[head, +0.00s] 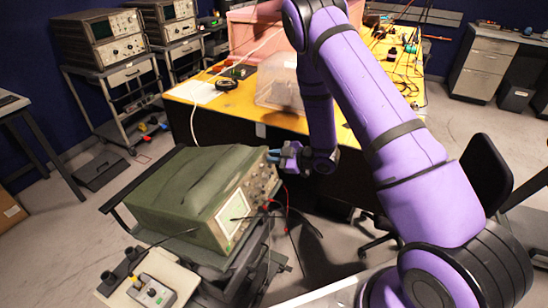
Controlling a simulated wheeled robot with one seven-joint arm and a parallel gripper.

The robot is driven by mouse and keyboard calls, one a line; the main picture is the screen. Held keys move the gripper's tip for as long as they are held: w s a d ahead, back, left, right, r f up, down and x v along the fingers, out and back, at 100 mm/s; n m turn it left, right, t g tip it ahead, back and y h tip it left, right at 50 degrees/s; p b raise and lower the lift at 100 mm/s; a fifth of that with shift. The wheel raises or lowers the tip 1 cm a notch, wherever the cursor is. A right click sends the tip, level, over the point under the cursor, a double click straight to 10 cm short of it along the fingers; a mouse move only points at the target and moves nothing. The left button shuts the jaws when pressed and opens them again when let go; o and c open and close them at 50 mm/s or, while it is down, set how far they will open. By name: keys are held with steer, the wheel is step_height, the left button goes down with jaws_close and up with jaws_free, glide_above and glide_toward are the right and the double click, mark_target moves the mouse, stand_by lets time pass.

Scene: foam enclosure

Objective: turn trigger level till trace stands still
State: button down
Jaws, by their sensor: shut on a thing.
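A green-covered oscilloscope (178,184) sits on a cart at lower centre, its front panel turned to the right. Its pale screen (229,212) is at the near end of the panel; the trace is too small to make out. Several knobs (262,182) fill the panel's far half. My gripper (273,156), with blue fingers, is at the panel's far upper corner, level with the top knobs. It is shut on a small knob there, taken as the trigger level knob; the fingers hide it and its marking cannot be read.
Red and black leads (288,208) hang from the panel. A small grey box (152,291) lies on the near tray. A yellow-topped bench (240,108) with a clear plastic box (279,84) stands behind. A black chair (487,165) is at right.

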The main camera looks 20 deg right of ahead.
steer(key=m, duration=0.4)
steer(key=shift+d+m+t, duration=0.1)
steer(key=shift+m+t, duration=0.2)
steer(key=shift+m, duration=0.1)
steer(key=m, duration=0.8)
steer(key=shift+m+t+h, duration=0.3)
steer(key=shift+h, duration=0.1)
steer(key=m, duration=0.4)
steer(key=shift+f, duration=0.1)
steer(key=shift+s+m+h, duration=0.1)
steer(key=shift+m+h, duration=0.2)
steer(key=shift+m, duration=0.1)
steer(key=c, duration=1.4)
jaws_free()
